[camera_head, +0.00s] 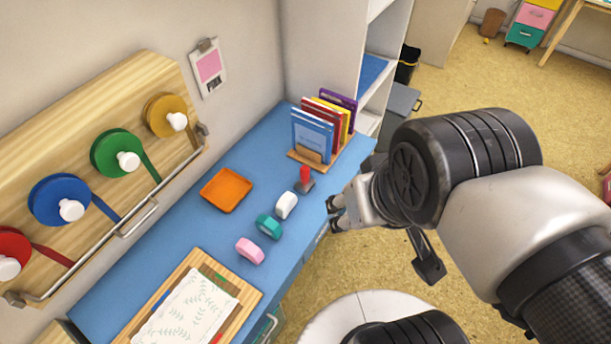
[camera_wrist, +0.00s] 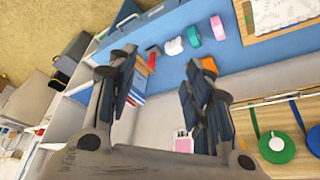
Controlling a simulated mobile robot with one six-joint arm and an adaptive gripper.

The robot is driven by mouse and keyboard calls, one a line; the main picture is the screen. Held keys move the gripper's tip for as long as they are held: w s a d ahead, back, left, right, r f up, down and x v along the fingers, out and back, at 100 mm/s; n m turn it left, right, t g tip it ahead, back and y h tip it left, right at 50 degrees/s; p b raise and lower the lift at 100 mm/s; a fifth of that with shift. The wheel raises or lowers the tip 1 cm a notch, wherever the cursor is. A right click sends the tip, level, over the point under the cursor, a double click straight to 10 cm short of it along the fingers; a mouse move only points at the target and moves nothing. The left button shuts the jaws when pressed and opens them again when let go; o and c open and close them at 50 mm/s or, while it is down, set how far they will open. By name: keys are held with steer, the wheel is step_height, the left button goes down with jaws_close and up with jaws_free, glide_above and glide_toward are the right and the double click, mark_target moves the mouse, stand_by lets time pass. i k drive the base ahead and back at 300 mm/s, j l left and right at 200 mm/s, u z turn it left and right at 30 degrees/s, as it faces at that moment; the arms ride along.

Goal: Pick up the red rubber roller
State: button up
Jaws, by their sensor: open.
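The red rubber roller (camera_head: 305,174) stands on a small dark grey base on the blue desk. It is right of the white item and in front of the book rack. In the wrist view, its red part (camera_wrist: 153,49) shows close to the left finger, partly hidden. My gripper (camera_head: 333,211) is at the desk's right edge, below and right of the roller in the head view, apart from it. In the wrist view, my gripper (camera_wrist: 161,62) has its fingers spread wide with nothing held between them.
White (camera_head: 287,205), teal (camera_head: 269,226) and pink (camera_head: 250,251) items line the blue desk (camera_head: 190,228) left of my gripper. An orange tray (camera_head: 226,189) lies behind them. A wooden rack of books (camera_head: 322,135) stands beyond the roller. A wooden board (camera_head: 250,297) with patterned paper lies in front.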

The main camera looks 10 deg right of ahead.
mark_target(304, 185)
steer(key=u, duration=1.6)
steer(key=z, duration=1.6)
steer(key=l+u, duration=0.1)
steer(key=u, duration=0.35)
steer(key=i+l+u, duration=0.1)
steer(key=u, duration=0.35)
steer(key=l+u, duration=0.1)
steer(key=u, duration=0.35)
steer(key=l+u, duration=0.1)
steer(key=u, duration=0.3)
steer(key=l+u, duration=0.1)
steer(key=u, duration=0.35)
steer(key=k+l+u, duration=0.25)
steer(key=l, duration=0.25)
steer(key=k+l+u, duration=0.2)
steer(key=l, duration=0.25)
steer(key=k+l+u, duration=0.25)
steer(key=l, duration=0.2)
steer(key=k+l+u, duration=0.25)
steer(key=l, duration=0.15)
